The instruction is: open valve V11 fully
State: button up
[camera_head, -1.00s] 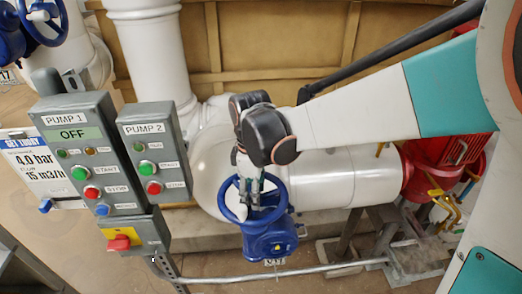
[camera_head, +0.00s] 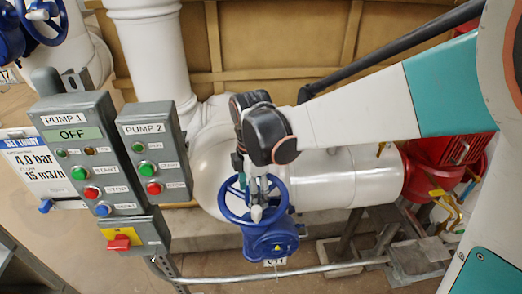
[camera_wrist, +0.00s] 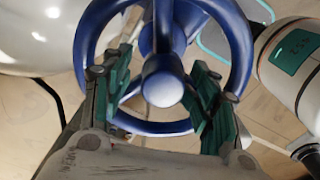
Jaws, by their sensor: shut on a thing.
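Valve V11 is the blue valve with a round blue handwheel (camera_head: 224,203) below my arm, on the white pipe. Its blue body (camera_head: 271,244) carries a small tag, partly cut by the steep angle, that reads like V11 (camera_head: 275,262). My gripper (camera_head: 257,204) is down at the wheel. In the wrist view, the handwheel (camera_wrist: 240,50) fills the upper middle, and the two green-padded fingers of my gripper (camera_wrist: 162,84) sit on either side of its hub, reaching inside the rim. My gripper is shut on the wheel; the exact contact points are partly hidden.
Pump panels (camera_head: 75,155) and (camera_head: 155,155) stand to the left, with a red switch on yellow (camera_head: 119,242). A grey rail (camera_head: 300,274) runs in front of the valve. A red machine (camera_head: 440,165) stands to the right. Another blue handwheel (camera_head: 42,20) is at upper left.

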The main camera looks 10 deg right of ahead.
jog(key=o, duration=0.7)
jog(key=shift+s+f, duration=0.2)
jog(key=shift+s, duration=0.15)
jog(key=shift+r+p, duration=2.4)
jog(key=shift+r, duration=1.05)
notch_tip(320, 180, up, 6)
jog(key=p, duration=0.4)
jog(key=shift+d, duration=0.1)
